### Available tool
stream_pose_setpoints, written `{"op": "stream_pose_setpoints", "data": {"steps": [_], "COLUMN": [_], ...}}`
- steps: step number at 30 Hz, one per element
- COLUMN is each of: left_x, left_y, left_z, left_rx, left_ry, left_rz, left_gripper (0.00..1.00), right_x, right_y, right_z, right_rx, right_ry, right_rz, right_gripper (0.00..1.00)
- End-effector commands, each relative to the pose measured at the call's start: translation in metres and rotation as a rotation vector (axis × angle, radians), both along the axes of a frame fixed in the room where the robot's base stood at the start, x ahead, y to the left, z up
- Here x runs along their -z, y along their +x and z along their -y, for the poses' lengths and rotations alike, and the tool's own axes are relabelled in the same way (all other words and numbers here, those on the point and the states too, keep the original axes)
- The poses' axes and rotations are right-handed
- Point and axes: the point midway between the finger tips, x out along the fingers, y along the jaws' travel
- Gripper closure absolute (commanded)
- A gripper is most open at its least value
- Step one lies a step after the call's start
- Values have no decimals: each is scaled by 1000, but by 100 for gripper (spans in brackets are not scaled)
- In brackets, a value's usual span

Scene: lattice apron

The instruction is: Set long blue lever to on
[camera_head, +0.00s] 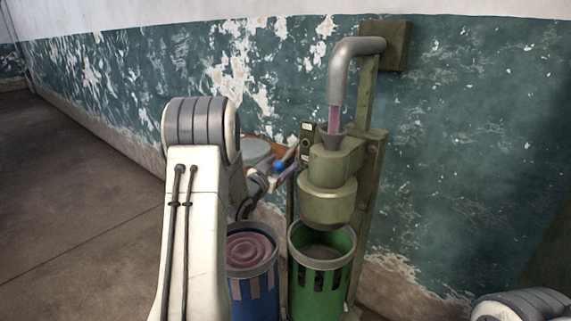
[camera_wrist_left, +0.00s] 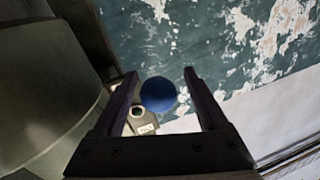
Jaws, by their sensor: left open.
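The long blue lever shows mainly as its round blue knob (camera_head: 279,168), beside the green machine in the head view. In the left wrist view the blue knob (camera_wrist_left: 158,94) sits between the two dark fingers, with a gap visible on each side. My left gripper (camera_head: 287,164) is open around the knob; its fingertips (camera_wrist_left: 160,76) reach past it. The lever's shaft is mostly hidden behind the knob and fingers. A small switch box (camera_wrist_left: 140,118) with a round socket and a pale label lies behind the knob. My right gripper is out of view.
The green machine (camera_head: 330,190) stands close right of my left gripper, under a grey pipe (camera_head: 350,60). A green bin (camera_head: 322,255) and a blue bin (camera_head: 250,250) with purple contents stand below. A peeling teal wall (camera_head: 470,130) is behind; open floor lies left.

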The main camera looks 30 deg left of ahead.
Motion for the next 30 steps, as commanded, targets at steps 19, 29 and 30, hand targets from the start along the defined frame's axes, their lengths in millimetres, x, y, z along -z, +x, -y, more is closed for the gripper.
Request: {"op": "stream_pose_setpoints", "data": {"steps": [19, 29, 30], "left_x": [0, 0, 0], "left_y": [12, 12, 12], "left_z": [3, 3, 3], "left_rx": [4, 4, 4], "left_ry": [0, 0, 0], "left_rz": [0, 0, 0], "left_gripper": [100, 100, 100], "right_x": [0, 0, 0], "right_y": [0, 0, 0], "right_z": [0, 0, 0], "right_rx": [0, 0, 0], "right_ry": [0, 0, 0], "right_rz": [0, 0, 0], "right_gripper": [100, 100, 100]}}
